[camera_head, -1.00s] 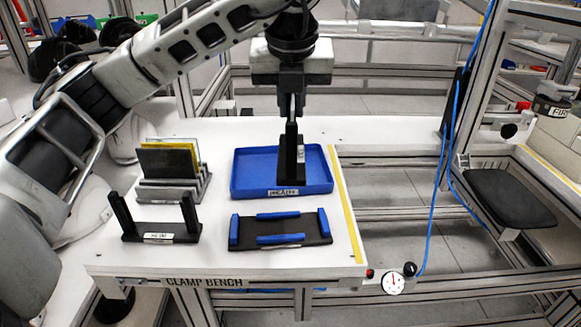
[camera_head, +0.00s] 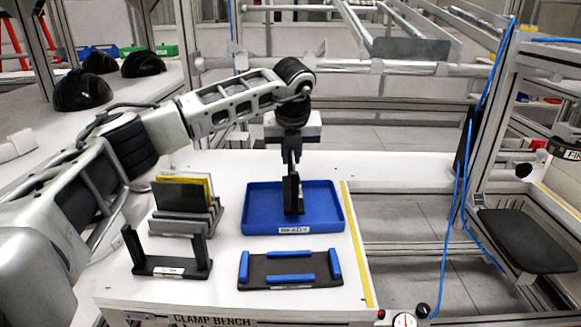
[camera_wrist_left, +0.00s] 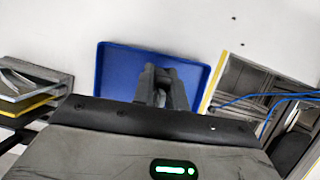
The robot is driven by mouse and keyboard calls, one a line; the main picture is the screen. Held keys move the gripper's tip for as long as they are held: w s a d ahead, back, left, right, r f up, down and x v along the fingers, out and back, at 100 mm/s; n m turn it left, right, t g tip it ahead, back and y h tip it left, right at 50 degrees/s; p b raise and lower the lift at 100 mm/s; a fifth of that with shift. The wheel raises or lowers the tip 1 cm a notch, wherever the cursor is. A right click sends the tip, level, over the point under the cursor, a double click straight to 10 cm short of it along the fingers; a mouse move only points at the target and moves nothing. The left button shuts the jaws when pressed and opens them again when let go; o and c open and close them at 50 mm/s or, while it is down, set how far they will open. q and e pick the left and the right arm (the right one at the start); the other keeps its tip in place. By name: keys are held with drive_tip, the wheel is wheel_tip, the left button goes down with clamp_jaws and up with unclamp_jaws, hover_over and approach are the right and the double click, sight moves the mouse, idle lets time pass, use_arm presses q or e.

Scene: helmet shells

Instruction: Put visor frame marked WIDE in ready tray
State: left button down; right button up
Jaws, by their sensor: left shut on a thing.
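My left gripper (camera_head: 292,175) points down over the blue tray (camera_head: 262,227), whose front label appears to read READY. It is shut on a dark visor frame (camera_head: 293,198), seen nearly edge-on with a small pale label. The frame's lower end is within the tray's outline; I cannot tell whether it touches the floor. In the left wrist view the gripper's fingers (camera_wrist_left: 160,82) are over the blue tray (camera_wrist_left: 108,68), and they hide most of the held frame. A similar black U-shaped frame (camera_head: 172,266) with a white label stands at front left; its lettering is unreadable. My right gripper is not in view.
A grey rack (camera_head: 180,222) with upright dark and yellow plates stands left of the tray. A black fixture with blue bars (camera_head: 290,268) lies in front of it. Yellow tape (camera_head: 357,245) marks the bench's right edge, and a blue hose (camera_head: 458,190) hangs beyond.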

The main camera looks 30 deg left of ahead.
sight(290, 164)
use_arm(q)
drive_tip(key=x, duration=0.3)
drive_tip(key=shift+s+d+f, duration=0.1)
drive_tip(key=shift+s+f, duration=0.2)
drive_tip(key=shift+f, duration=0.25)
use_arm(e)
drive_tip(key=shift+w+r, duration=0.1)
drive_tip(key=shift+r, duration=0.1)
use_arm(q)
drive_tip(key=shift+f, duration=0.2)
drive_tip(key=c, duration=1.4)
unclamp_jaws()
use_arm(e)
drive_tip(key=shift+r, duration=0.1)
use_arm(q)
drive_tip(key=shift+r, duration=0.2)
drive_tip(key=v, duration=1.2)
drive_tip(key=shift+w+r, duration=0.1)
drive_tip(key=shift+r, duration=0.05)
